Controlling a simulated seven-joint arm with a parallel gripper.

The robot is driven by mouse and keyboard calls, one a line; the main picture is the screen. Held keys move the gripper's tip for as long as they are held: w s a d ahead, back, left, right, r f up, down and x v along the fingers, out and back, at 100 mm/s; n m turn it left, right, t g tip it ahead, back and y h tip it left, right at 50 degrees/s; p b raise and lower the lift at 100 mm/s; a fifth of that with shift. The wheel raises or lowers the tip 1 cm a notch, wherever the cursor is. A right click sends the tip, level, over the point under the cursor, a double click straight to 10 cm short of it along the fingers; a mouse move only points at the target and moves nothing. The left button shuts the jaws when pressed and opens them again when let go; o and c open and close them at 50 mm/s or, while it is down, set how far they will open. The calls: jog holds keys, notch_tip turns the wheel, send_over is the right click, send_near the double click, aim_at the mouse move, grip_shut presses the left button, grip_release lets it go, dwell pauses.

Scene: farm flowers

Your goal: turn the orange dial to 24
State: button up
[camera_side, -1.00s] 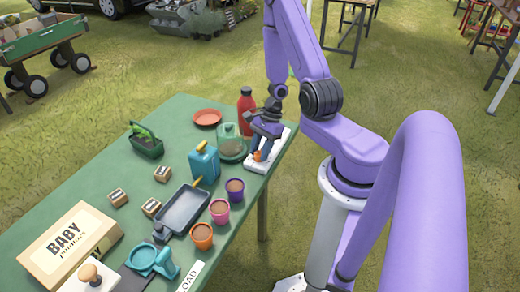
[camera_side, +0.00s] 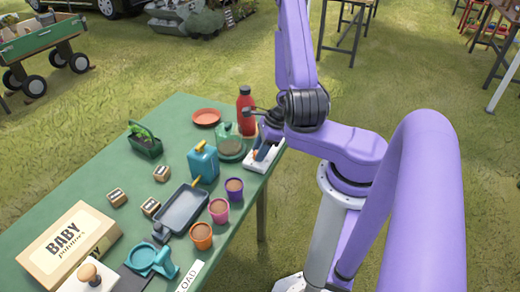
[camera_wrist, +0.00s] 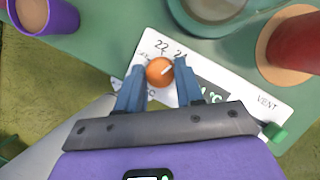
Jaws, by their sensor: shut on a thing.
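The orange dial (camera_wrist: 160,71) sits on a white panel (camera_wrist: 262,97) printed with 22, 24, °C and VENT. A pale pointer mark on the dial slants up and to the right, roughly toward the 24. My gripper (camera_wrist: 159,66) is shut on the dial, with one blue finger on each side of it. In the side view my gripper (camera_side: 258,152) is low over the white panel (camera_side: 272,160) at the table's right corner, and the dial is mostly hidden there.
A glass cloche (camera_side: 229,145) and a red bottle (camera_side: 246,112) stand close to the panel. A purple cup (camera_side: 234,189), a blue can (camera_side: 203,162) and a grey tray (camera_side: 181,209) are nearer the front. Grass lies beyond the table edge.

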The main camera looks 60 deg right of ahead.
dwell(0.5)
jog(key=o, duration=1)
jog(key=shift+r, duration=0.1)
jog(key=v, duration=1.7)
jog(key=shift+s+r, duration=0.1)
jog(key=shift+s, duration=0.05)
